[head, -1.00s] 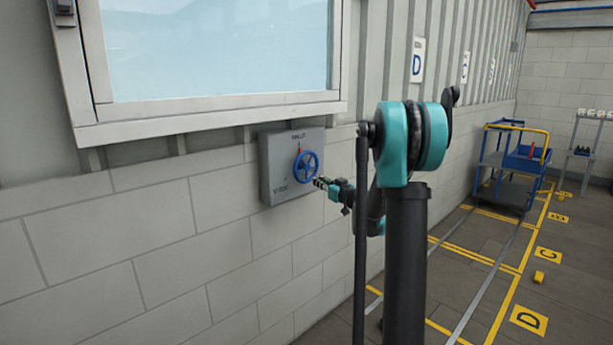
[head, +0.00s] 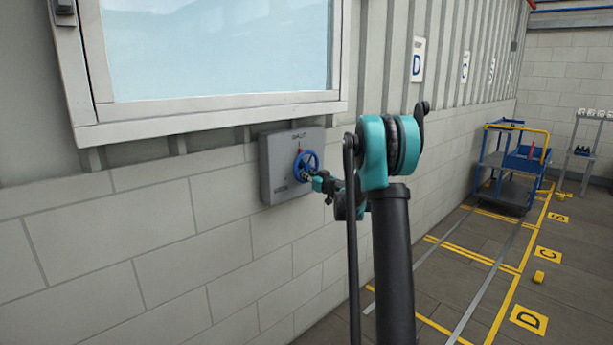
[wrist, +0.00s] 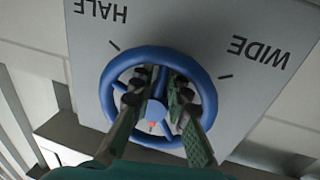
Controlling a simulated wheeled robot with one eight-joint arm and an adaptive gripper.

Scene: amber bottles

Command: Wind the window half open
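The blue handwheel (head: 307,163) is on a grey box (head: 276,165) on the wall below the window (head: 215,50). In the wrist view the wheel (wrist: 205,85) fills the middle, upside down, with "HALF" and "WIDE" printed beyond its rim. A small red mark shows near the hub (wrist: 154,115). In the head view a red mark sits at the wheel's top, under a label that looks like "SHUT". My gripper (wrist: 156,92) is at the wheel, its two fingers apart inside the rim, either side of the hub. Contact with the spokes cannot be told.
A blue trolley (head: 513,165) and a grey stand (head: 585,150) are far to the right. The floor with yellow lines is mostly clear. The block wall (head: 150,240) runs close beside my arm.

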